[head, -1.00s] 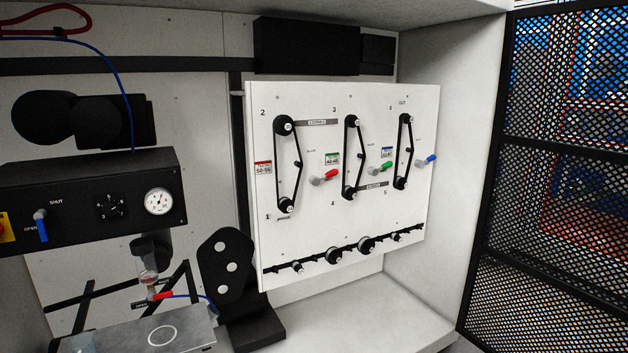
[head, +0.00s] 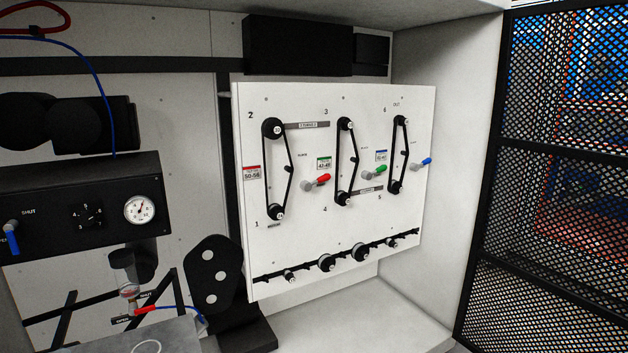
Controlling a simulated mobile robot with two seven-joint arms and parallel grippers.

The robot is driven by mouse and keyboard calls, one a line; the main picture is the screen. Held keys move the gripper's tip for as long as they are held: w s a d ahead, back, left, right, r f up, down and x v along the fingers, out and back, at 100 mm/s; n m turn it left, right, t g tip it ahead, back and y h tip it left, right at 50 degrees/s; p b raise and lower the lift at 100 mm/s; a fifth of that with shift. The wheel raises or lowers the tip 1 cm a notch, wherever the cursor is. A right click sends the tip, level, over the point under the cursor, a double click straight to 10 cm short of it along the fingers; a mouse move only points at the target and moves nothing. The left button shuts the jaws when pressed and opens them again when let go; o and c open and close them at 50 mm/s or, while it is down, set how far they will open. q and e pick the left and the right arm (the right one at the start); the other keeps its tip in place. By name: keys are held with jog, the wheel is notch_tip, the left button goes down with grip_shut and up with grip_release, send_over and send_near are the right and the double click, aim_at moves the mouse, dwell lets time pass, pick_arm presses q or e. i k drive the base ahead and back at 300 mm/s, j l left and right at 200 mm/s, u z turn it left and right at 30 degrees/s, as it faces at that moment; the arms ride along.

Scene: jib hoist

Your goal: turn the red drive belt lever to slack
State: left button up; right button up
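The red drive belt lever (head: 317,180) is on the white panel (head: 310,235), between the left belt and the middle belt. Its red handle points right and slightly up from a grey hub. The left belt (head: 281,170) runs between an upper and a lower pulley, with a small idler at its right side. A red-topped label (head: 252,172) is left of that belt. The small lettering by the lever is too small to read surely. Neither of my grippers is in view.
A green lever (head: 376,171) and a blue lever (head: 422,162) sit to the right on the same panel. A black box with a gauge (head: 140,209) stands left of the panel. A black mesh door (head: 545,180) bounds the right side. The space before the panel looks clear.

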aim_at(305, 186)
jog(key=i+l+u, duration=0.25)
jog(key=i, duration=0.2)
jog(key=i+l+u, duration=0.25)
jog(key=i, duration=0.2)
